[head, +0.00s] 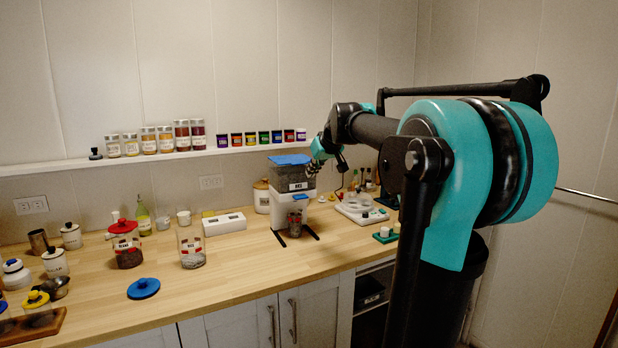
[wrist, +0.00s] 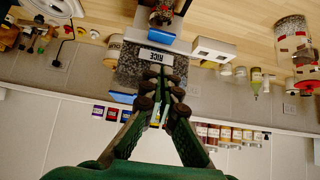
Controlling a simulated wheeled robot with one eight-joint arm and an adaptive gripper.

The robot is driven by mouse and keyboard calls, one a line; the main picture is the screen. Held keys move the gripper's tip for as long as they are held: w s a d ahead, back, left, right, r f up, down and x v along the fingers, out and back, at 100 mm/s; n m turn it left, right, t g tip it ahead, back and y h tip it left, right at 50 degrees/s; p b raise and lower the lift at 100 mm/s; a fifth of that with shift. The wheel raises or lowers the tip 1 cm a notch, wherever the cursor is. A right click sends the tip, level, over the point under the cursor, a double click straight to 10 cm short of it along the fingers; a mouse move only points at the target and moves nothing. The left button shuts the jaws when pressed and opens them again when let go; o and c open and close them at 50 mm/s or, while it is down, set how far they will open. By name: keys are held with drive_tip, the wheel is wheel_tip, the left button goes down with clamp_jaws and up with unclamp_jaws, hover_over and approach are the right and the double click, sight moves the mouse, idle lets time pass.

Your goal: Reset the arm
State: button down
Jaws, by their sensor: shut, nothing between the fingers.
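My gripper (wrist: 163,82) is shut and empty in the wrist view, which is upside down. Its fingers overlap part of a bin labelled RICE (wrist: 130,60); I cannot tell how far apart they are. In the head view my gripper (head: 318,165) is small and partly hidden by my own arm. It is up beside the blue lid (head: 290,160) of the rice dispenser (head: 287,208), above the counter. My arm stretches from the right side of the head view toward the dispenser.
A wall shelf (head: 170,158) holds spice jars and small tins. The counter's front middle is clear.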

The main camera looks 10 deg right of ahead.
drive_tip(key=shift+s+r, duration=0.1)
drive_tip(key=s+d+f+m+g+h, duration=0.2)
drive_tip(key=s+f+m+g, duration=0.1)
drive_tip(key=s+f, duration=3.2)
wheel_tip(320, 180, down, 3)
drive_tip(key=shift+f+m+g+h, duration=0.1)
drive_tip(key=shift+m+g+h, duration=0.25)
drive_tip(key=shift+g, duration=0.35)
